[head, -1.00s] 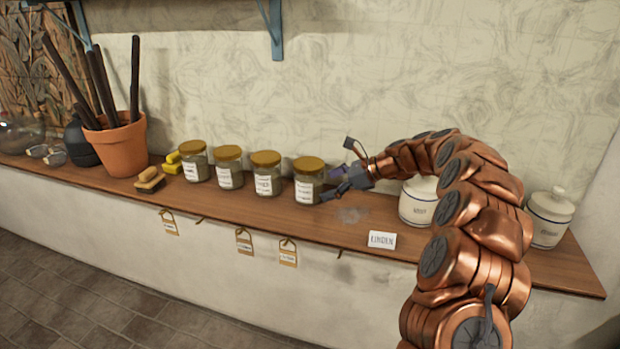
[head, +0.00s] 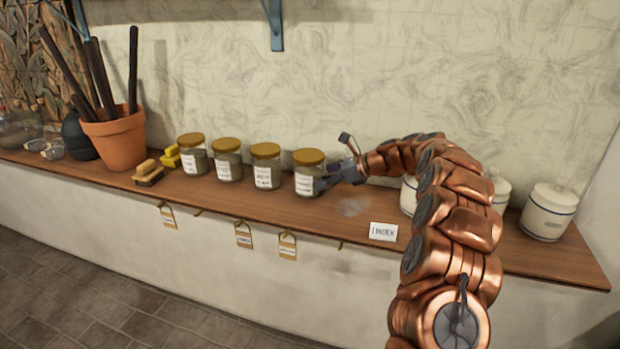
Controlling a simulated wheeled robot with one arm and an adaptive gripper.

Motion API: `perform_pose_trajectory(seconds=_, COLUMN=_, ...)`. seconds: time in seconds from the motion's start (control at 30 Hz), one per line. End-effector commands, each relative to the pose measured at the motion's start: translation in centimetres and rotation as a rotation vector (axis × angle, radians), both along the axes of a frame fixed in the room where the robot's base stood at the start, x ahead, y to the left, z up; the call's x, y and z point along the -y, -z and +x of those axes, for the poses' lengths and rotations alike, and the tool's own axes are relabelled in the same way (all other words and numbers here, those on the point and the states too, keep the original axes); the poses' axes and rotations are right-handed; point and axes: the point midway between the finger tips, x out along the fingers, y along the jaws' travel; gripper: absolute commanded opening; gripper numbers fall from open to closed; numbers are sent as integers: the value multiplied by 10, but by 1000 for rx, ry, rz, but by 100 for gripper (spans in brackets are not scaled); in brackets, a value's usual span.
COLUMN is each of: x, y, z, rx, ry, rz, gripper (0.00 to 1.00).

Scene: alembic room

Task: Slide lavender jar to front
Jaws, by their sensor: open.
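Four glass jars with gold lids and white labels stand in a row on the wooden shelf (head: 270,208): a left jar (head: 192,158), a second jar (head: 227,162), a third jar (head: 265,168) and a right jar (head: 308,176). The labels are too small to read surely, so I cannot tell which is lavender. My gripper (head: 328,180) is open at the right side of the right jar, with its fingers pointing left. One finger reaches the jar's lower right front. I cannot tell whether it touches.
A white card (head: 383,231) stands near the shelf's front edge. White canisters (head: 548,212) stand at the right, some partly behind my arm. A brush (head: 149,174), yellow blocks (head: 172,157) and a terracotta pot (head: 117,142) are at the left. Paper tags (head: 288,246) hang below the front edge.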

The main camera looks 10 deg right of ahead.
Motion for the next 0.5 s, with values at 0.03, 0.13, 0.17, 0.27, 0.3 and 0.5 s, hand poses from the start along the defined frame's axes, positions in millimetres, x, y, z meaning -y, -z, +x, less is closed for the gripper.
perform_pose_trajectory(seconds=0.03, x=-5, y=7, z=3, rx=0, ry=-1, rz=0, gripper=100)
perform_pose_trajectory(seconds=0.13, x=-14, y=7, z=8, rx=-3, ry=-3, rz=2, gripper=100)
perform_pose_trajectory(seconds=0.17, x=-16, y=9, z=10, rx=-4, ry=-3, rz=1, gripper=100)
perform_pose_trajectory(seconds=0.27, x=-22, y=15, z=15, rx=-4, ry=0, rz=0, gripper=100)
perform_pose_trajectory(seconds=0.3, x=-25, y=16, z=17, rx=-3, ry=1, rz=1, gripper=100)
perform_pose_trajectory(seconds=0.5, x=-31, y=21, z=22, rx=-1, ry=2, rz=1, gripper=100)
